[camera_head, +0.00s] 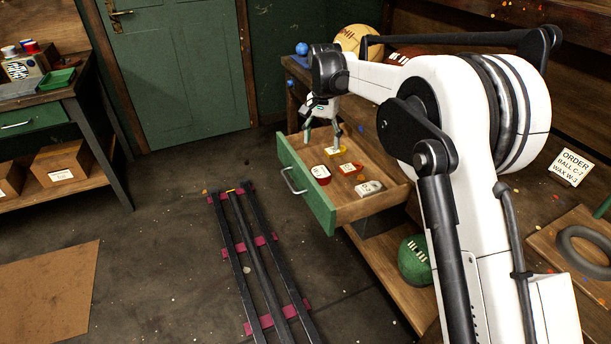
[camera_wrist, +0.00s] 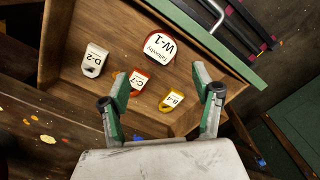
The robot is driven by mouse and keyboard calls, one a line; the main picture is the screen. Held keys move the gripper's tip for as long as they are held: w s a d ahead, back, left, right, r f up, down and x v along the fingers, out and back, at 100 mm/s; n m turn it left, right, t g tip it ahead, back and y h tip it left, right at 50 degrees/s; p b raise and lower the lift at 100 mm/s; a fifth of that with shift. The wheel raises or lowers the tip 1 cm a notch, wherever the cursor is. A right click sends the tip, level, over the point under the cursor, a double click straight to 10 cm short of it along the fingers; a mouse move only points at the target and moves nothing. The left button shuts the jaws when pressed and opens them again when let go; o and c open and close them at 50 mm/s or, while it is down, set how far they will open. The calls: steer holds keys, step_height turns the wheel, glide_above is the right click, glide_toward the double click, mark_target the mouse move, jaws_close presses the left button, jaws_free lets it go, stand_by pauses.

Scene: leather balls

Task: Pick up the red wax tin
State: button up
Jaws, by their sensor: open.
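The red wax tin (camera_head: 321,174) sits in the open drawer, near its green front. My gripper (camera_head: 322,139) is open and empty over the far end of the drawer, apart from the tin. In the wrist view, the tin lies beyond the fingertips of my gripper (camera_wrist: 160,72), about midway between them sideways.
The drawer (camera_head: 307,181) also holds a red C-7 tag (camera_wrist: 138,78), a yellow B-4 tag (camera_wrist: 172,100) and a pale D-2 tag (camera_wrist: 94,60). The C-7 tag lies close to the tin. Drawer walls surround them. A green ball (camera_head: 414,260) rests on the lower shelf.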

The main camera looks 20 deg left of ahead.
mark_target(321, 171)
step_height(321, 171, down, 8)
steer(key=shift+f+b, duration=0.25)
steer(key=shift+b, duration=0.35)
steer(key=shift+w+f+b, duration=0.15)
steer(key=shift+f+b, duration=0.15)
steer(key=shift+f, duration=1.05)
steer(key=shift+w+f+b, duration=0.15)
steer(key=shift+f+b, duration=0.15)
steer(key=shift+f, duration=1)
steer(key=shift+c, duration=0.2)
steer(key=shift+r, duration=0.1)
steer(key=c, duration=1)
